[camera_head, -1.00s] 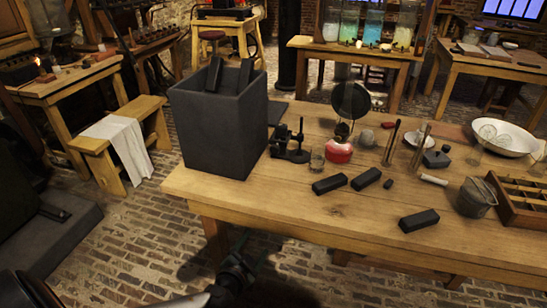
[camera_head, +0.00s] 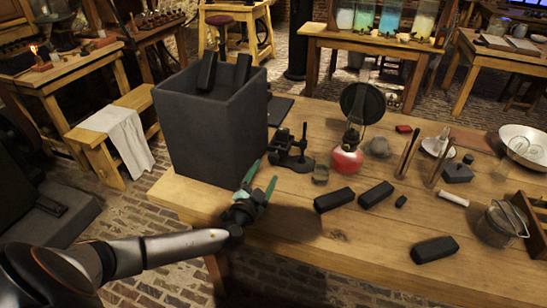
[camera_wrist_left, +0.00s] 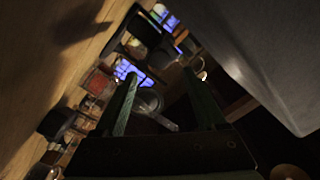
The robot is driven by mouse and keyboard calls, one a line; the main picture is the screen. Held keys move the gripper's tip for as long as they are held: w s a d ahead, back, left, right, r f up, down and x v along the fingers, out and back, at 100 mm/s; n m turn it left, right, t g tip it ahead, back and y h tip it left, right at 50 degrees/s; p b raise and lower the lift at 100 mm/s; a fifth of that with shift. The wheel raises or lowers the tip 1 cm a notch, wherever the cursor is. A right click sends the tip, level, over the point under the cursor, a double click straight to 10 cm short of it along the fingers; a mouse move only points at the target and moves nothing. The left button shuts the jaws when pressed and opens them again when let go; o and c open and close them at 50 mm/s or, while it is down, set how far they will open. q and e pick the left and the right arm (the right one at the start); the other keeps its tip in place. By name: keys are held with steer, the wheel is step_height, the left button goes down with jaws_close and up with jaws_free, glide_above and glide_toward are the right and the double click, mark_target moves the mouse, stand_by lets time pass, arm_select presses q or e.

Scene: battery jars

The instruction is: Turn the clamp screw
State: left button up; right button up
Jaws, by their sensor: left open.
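The black clamp (camera_head: 291,150) with an upright screw post stands on the wooden table, right beside the dark box. My left gripper (camera_head: 262,176) has green fingers and is open and empty. It is over the table's front-left edge, in front of the box and short of the clamp, apart from it. In the left wrist view the spread fingers (camera_wrist_left: 162,80) have nothing between them that they touch. That view is dark and tilted, and I cannot surely pick out the clamp screw there. My right gripper is not in view.
A tall dark grey box (camera_head: 212,130) stands left of the clamp; its wall (camera_wrist_left: 265,60) is close at right in the wrist view. Several black blocks lie in front on the table (camera_head: 310,245).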

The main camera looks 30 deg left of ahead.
mark_target(272, 160)
arm_select(q)
steer(key=x, duration=0.7)
steer(key=shift+w, duration=0.4)
jaws_close()
